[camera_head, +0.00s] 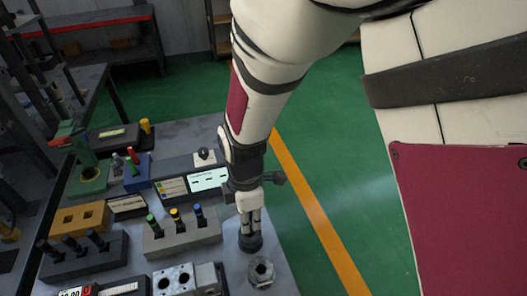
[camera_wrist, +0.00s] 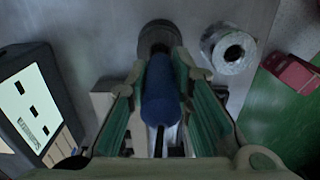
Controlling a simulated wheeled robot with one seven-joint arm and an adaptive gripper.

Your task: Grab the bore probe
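The bore probe, which I take to be the blue-handled cylinder (camera_wrist: 161,90), is between my gripper's fingers in the wrist view. Beyond it is a dark round base (camera_wrist: 158,34), which also shows in the head view (camera_head: 250,243) under my fingertips. My gripper (camera_head: 250,226) points down over this base, near the bench's right edge. In the wrist view my fingers (camera_wrist: 160,70) lie close on both sides of the blue handle; whether they press on it is unclear. In the head view the handle is hidden by my gripper.
A metal ring-shaped part (camera_head: 261,272) stands just right of the base. To the left are a grey block with coloured pegs (camera_head: 182,236) and a lit display panel (camera_head: 209,180). A metal block with bores (camera_head: 174,279) is in front. Green floor is open to the right.

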